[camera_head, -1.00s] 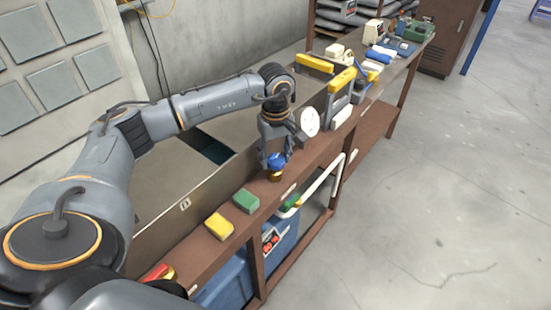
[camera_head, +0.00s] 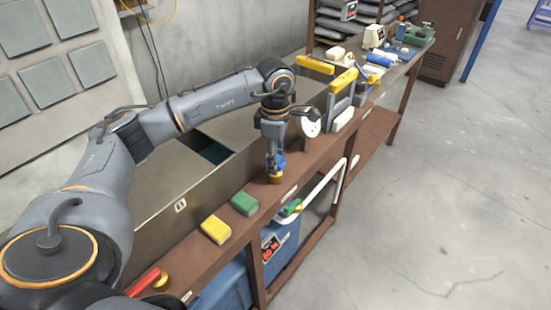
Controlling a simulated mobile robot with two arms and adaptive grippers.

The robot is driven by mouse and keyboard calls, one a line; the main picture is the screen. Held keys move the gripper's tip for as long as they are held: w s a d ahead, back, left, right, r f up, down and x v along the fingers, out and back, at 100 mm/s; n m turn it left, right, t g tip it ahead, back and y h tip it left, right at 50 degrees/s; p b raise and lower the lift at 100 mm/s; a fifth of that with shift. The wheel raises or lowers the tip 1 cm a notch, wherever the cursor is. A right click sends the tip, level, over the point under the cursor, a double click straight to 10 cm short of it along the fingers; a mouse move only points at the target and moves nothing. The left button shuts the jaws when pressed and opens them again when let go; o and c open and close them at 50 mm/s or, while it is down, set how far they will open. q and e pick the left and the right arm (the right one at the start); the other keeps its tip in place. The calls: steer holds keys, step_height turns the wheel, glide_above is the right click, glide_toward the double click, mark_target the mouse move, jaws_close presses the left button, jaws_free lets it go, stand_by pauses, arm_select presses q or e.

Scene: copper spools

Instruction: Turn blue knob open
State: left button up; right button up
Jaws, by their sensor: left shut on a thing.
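The blue knob (camera_head: 280,162) sits on a short brass base (camera_head: 275,179) on the brown ledge. My left gripper (camera_head: 276,160) points down over it from above, its fingers closed around the knob. The fingers hide part of the knob, so its exact turn angle cannot be told. My right gripper does not show.
A green block (camera_head: 244,203) and a yellow block (camera_head: 216,229) lie on the ledge (camera_head: 190,262) nearer to me. A red-handled part (camera_head: 144,282) is at the near end. A white round gauge (camera_head: 311,127) and yellow-handled frames (camera_head: 344,80) stand beyond. A white pipe (camera_head: 325,187) runs along the front.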

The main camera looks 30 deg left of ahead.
arm_select(q)
steer(key=n, duration=0.5)
steer(key=shift+f+n+b, duration=0.1)
steer(key=shift+n+b, duration=0.2)
steer(key=shift+b, duration=0.1)
steer(key=n, duration=1.3)
steer(key=shift+n, duration=0.3)
steer(key=o, duration=1.2)
steer(key=shift+c, duration=0.2)
